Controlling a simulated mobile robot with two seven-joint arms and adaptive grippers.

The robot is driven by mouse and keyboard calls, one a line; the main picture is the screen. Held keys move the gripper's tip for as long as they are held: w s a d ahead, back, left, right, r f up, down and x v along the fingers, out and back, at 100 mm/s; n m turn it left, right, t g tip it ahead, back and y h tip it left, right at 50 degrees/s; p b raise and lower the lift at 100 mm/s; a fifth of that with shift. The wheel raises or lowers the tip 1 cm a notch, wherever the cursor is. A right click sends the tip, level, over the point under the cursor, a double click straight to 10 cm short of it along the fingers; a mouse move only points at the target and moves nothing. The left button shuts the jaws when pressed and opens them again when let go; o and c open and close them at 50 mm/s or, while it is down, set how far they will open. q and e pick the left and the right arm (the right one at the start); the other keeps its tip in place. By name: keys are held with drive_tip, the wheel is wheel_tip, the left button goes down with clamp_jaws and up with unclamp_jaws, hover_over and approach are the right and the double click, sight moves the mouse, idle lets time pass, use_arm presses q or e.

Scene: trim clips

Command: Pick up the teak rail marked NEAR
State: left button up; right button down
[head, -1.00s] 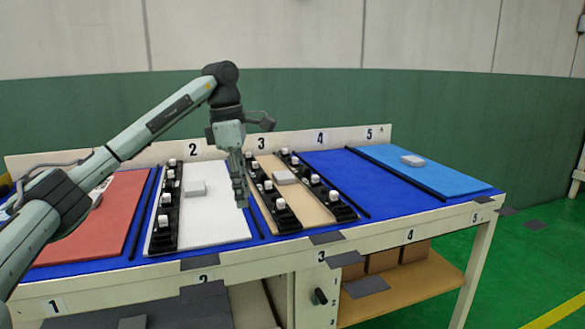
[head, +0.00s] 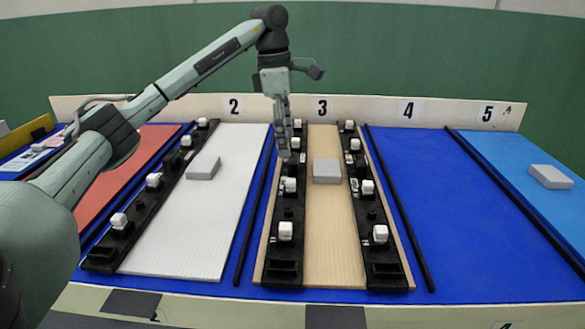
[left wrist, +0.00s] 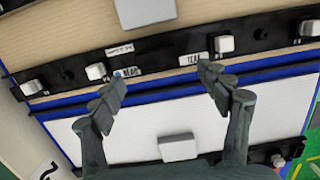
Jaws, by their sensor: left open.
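The teak rail marked NEAR is a long black strip (head: 286,254) with white cube-like clips along it. It lies along the left side of the tan board under number 3. In the left wrist view the rail (left wrist: 160,62) crosses the upper part, with small labels reading NEAR and TEAK. My left gripper (head: 284,155) points down over the rail's middle-to-far part in the head view. In the left wrist view its fingers (left wrist: 162,90) are wide apart with nothing between them. The height of the fingertips above the rail is hard to tell. My right gripper is out of view.
A similar black rail (head: 382,255) lies on the tan board's right side. Another (head: 135,210) lies on the white board's left edge. Grey blocks sit on the tan board (head: 326,171), white board (head: 203,167) and light-blue board (head: 550,177). The blue surface (head: 430,190) under 4 is largely clear.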

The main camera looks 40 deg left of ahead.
sight(293, 158)
use_arm(q)
drive_tip(key=shift+w+d+f, duration=0.15)
drive_tip(key=shift+f, duration=0.15)
drive_tip(key=f, duration=0.4)
drive_tip(key=shift+w+d, duration=0.3)
drive_tip(key=shift+d, duration=0.1)
drive_tip(key=c, duration=1.5)
drive_tip(key=shift+r, duration=0.1)
